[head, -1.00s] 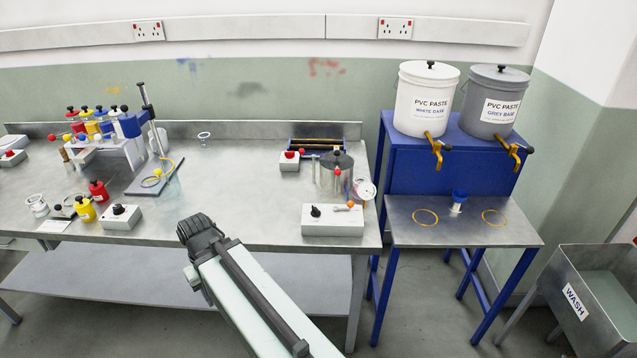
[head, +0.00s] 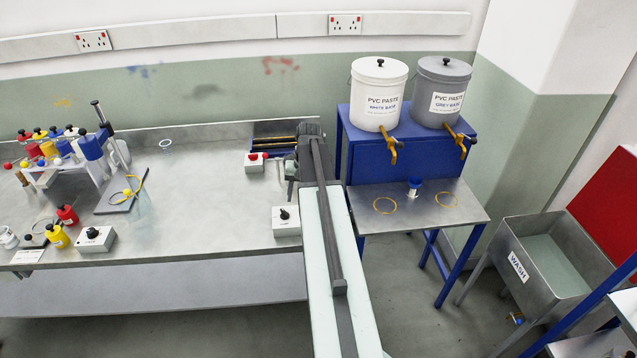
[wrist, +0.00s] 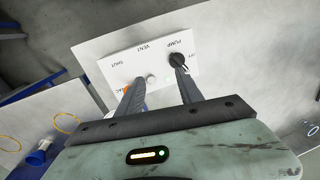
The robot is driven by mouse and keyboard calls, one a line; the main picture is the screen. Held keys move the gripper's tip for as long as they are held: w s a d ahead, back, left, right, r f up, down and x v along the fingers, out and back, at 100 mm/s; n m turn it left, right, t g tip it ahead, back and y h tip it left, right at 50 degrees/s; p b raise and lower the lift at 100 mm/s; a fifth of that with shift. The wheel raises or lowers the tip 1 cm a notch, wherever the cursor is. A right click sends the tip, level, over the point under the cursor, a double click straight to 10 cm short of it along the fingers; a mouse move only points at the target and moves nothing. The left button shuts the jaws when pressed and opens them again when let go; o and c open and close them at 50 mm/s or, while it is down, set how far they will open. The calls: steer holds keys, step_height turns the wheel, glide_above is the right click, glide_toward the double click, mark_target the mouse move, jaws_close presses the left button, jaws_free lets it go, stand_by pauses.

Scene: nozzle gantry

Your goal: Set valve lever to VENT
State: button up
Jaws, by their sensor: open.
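The white control box (wrist: 105,55) fills the middle of the wrist view, with the printed words SHUT, VENT, PUMP and OFF; another label is partly covered. A small grey hub (wrist: 150,78) of the valve lever shows between my fingers. The orange end of the lever (wrist: 126,90) shows beside my left finger, near the partly covered label; the finger hides part of it. A black knob (wrist: 179,61) stands by PUMP and OFF, near my right fingertip. My gripper (wrist: 160,76) is open over the box; contact cannot be told. In the head view my arm hides the box's (head: 284,228) right part.
The blue stand (head: 362,150) with two paste tubs is right of the bench. A red-buttoned box (head: 254,162) sits behind the control box. The bench middle (head: 210,190) is clear. A wash trough (head: 510,240) stands at far right.

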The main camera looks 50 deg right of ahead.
steer(key=s+d+r+m, duration=0.2)
steer(key=s+d+r, duration=0.15)
steer(key=d, duration=0.45)
steer(key=shift+t, duration=0.3)
steer(key=f+b, duration=0.2)
steer(key=f, duration=0.1)
steer(key=w+a+f+b, duration=0.1)
steer(key=f+b, duration=0.1)
steer(key=f, duration=0.1)
steer(key=f+b, duration=0.3)
steer(key=shift+w+a, duration=0.15)
steer(key=shift+a, duration=0.05)
